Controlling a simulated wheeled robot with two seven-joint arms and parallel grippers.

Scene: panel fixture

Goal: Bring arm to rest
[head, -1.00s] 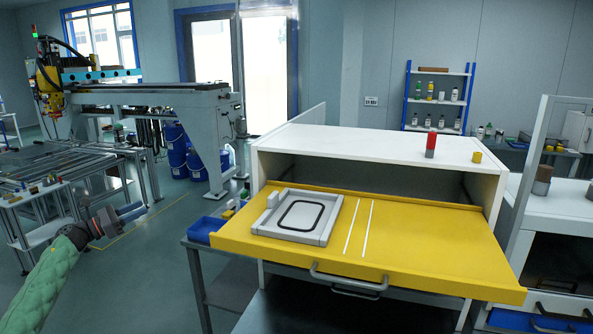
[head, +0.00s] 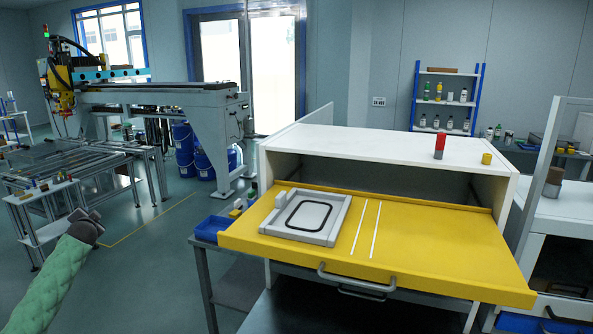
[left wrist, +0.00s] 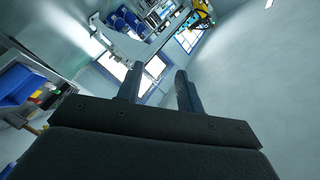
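My left arm, in its green cover (head: 48,285), comes in from the lower left of the head view. My left gripper is at its end, and its dark end (head: 85,226) is seen small and foreshortened there, in the air left of the yellow drawer. In the left wrist view the gripper (left wrist: 157,84) has two dark fingers standing apart with nothing between them. My right arm and gripper are not in view.
A yellow drawer (head: 420,255) is pulled out of a white cabinet (head: 385,146), with a grey framed panel (head: 333,218) on it. A blue bin (head: 211,228) sits left of it. A metal-framed table (head: 45,178) stands far left. Floor between is open.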

